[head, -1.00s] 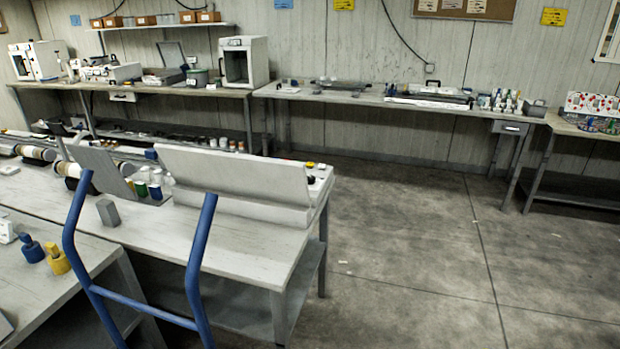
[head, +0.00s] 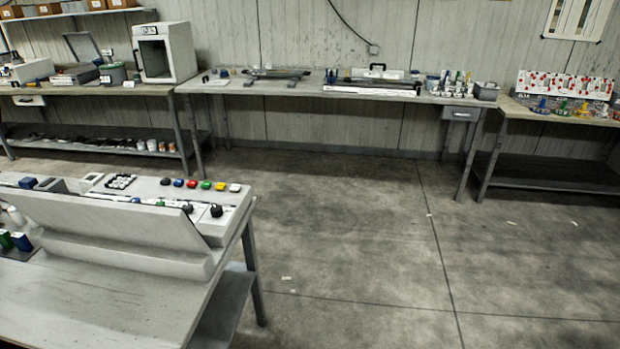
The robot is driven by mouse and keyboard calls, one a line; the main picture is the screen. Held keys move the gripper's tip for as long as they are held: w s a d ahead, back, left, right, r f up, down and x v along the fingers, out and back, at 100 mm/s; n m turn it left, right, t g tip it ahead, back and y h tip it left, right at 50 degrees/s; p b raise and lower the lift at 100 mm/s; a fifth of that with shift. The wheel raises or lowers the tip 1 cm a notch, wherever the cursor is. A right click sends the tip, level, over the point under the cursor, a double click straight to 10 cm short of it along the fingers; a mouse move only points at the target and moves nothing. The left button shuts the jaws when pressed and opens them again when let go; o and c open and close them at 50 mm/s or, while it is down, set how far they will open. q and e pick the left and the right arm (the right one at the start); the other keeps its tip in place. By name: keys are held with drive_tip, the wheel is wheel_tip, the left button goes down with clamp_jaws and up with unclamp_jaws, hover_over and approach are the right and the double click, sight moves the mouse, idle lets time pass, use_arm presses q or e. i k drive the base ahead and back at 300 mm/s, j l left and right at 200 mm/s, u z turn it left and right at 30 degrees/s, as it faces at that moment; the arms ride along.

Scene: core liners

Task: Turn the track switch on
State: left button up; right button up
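I cannot make out which part is the track switch. A control panel (head: 150,187) on the near left table carries a row of coloured buttons (head: 205,184) and black knobs (head: 216,210). A raised grey lid (head: 120,218) stands in front and hides part of it. A white board (head: 565,86) with red marks stands on the far right table, with small blue, green and yellow parts (head: 562,107) before it. Neither of my grippers is in view.
The near left table (head: 110,300) blocks the left side. A long bench (head: 310,88) and a right table (head: 515,108) stand along the back wall. A white cabinet (head: 165,52) is at the back left. The concrete floor (head: 370,240) is open in the middle and right.

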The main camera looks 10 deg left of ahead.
sight(216, 211)
drive_tip(key=i+l+z, duration=0.1)
drive_tip(key=i, duration=0.55)
drive_tip(key=i+l, duration=0.1)
drive_tip(key=i, duration=0.6)
drive_tip(key=i+l+u, duration=0.1)
drive_tip(key=i+u, duration=0.35)
drive_tip(key=i+l+u, duration=0.2)
drive_tip(key=u, duration=0.25)
drive_tip(key=i+l+u, duration=0.25)
drive_tip(key=u, duration=0.2)
